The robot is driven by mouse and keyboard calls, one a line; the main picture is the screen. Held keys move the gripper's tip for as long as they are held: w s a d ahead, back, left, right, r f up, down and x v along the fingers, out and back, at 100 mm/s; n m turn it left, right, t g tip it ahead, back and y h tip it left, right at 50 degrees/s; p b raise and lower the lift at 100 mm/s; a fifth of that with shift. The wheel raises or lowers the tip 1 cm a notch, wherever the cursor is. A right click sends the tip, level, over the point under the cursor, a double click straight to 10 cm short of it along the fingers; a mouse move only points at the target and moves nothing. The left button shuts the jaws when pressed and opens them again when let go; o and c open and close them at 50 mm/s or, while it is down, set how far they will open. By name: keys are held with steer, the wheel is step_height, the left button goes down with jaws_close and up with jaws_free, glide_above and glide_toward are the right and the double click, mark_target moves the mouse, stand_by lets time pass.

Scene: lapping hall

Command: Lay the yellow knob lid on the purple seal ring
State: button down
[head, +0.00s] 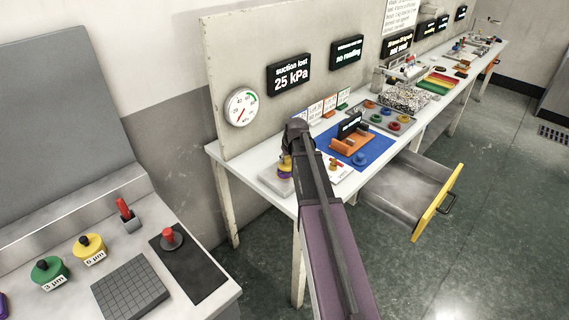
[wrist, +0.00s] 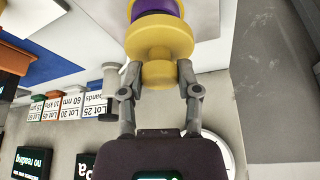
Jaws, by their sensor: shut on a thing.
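My gripper (wrist: 159,75) is shut on the knob of the yellow knob lid (wrist: 160,40), with one finger on each side. The purple seal ring (wrist: 157,6) shows at the top edge of the wrist view, directly beyond the lid's wide flange and partly cut off. The two look in line; I cannot tell whether they touch. In the head view my gripper (head: 287,151) is small and partly hidden by my arm, over a yellow and purple stack near the white table's left end.
The white table (head: 228,160) has a back panel with a dial gauge (head: 241,107). A blue mat (head: 373,138) with an orange stand (head: 352,145) lies right of my arm. A drawer (head: 400,190) with a yellow front stands open. Knobbed pots stand on the left bench (head: 85,300).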

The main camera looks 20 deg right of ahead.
mark_target(285, 161)
steer(key=shift+w+d, duration=0.1)
steer(key=shift+w, duration=0.5)
steer(key=shift+w+d, duration=0.1)
steer(key=shift+w, duration=0.35)
steer(key=shift+w+f+b, duration=0.25)
steer(key=shift+f+b, duration=0.05)
steer(key=shift+s+f+b, duration=0.1)
steer(key=shift+f+b, duration=1.45)
steer(key=shift+f, duration=0.1)
steer(key=shift+c, duration=1.5)
jaws_free()
